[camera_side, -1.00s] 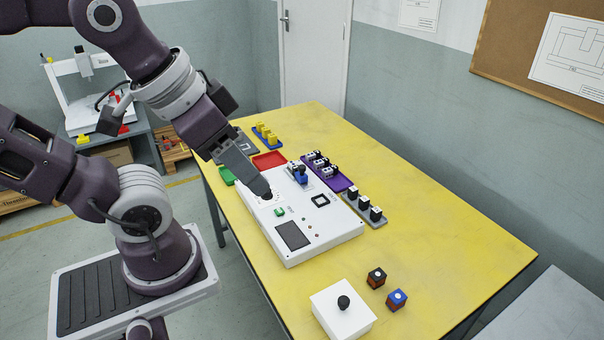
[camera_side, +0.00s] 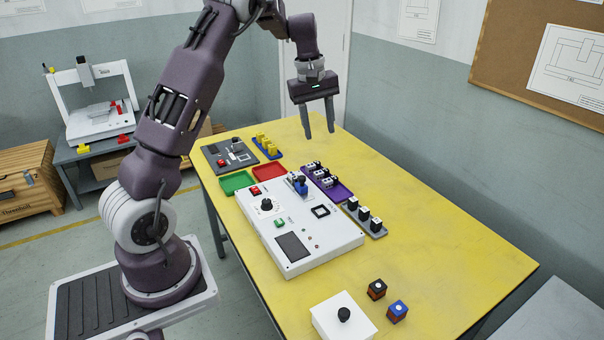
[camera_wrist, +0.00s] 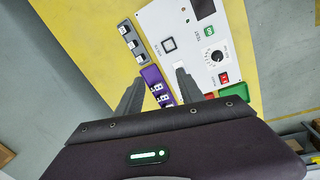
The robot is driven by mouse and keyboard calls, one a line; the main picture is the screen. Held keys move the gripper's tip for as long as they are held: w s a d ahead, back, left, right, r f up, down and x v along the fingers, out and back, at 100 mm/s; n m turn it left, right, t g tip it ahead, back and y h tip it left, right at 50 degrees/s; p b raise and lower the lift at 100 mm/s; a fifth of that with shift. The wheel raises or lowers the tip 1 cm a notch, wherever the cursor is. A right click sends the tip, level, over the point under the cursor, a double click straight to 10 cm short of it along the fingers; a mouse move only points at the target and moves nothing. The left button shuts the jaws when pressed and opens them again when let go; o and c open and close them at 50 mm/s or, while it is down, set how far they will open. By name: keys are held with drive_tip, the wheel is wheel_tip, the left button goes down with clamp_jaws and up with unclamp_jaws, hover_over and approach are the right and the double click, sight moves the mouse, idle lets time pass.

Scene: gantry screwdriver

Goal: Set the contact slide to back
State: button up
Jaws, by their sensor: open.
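The white test panel (camera_side: 325,238) lies on the yellow table. The contact slide seems to be the blue-knobbed part (camera_side: 301,186) on a light grey plate at the panel's far right edge in the side view. Its exact setting is too small to tell. In the wrist view one finger covers most of that part of the panel (camera_wrist: 205,75).
The panel carries a black knob (camera_side: 267,205), a red switch (camera_side: 255,190), a green button (camera_side: 279,223) and a dark screen (camera_side: 293,246). A purple tray (camera_side: 341,191) and a grey rack (camera_side: 378,231) stand close on its right. Green (camera_side: 236,183) and red (camera_side: 269,172) trays lie behind.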

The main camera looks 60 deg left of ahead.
sight(302, 177)
drive_tip(key=a+f+n, duration=0.1)
drive_tip(key=a+f, duration=0.2)
drive_tip(key=f, duration=0.1)
drive_tip(key=a+f+n+g, duration=0.1)
drive_tip(key=a+f, duration=0.2)
drive_tip(key=f, duration=0.1)
drive_tip(key=w+a+f, duration=0.1)
drive_tip(key=a+f, duration=0.2)
drive_tip(key=f, duration=0.1)
drive_tip(key=shift+a+f+n+g+y, duration=0.25)
drive_tip(key=shift+f+n+g+y, duration=0.05)
drive_tip(key=shift+n, duration=0.1)
wheel_tip(302, 177, down, 8)
drive_tip(key=shift+s+a+r, duration=0.1)
drive_tip(key=shift+a, duration=0.05)
clamp_jaws()
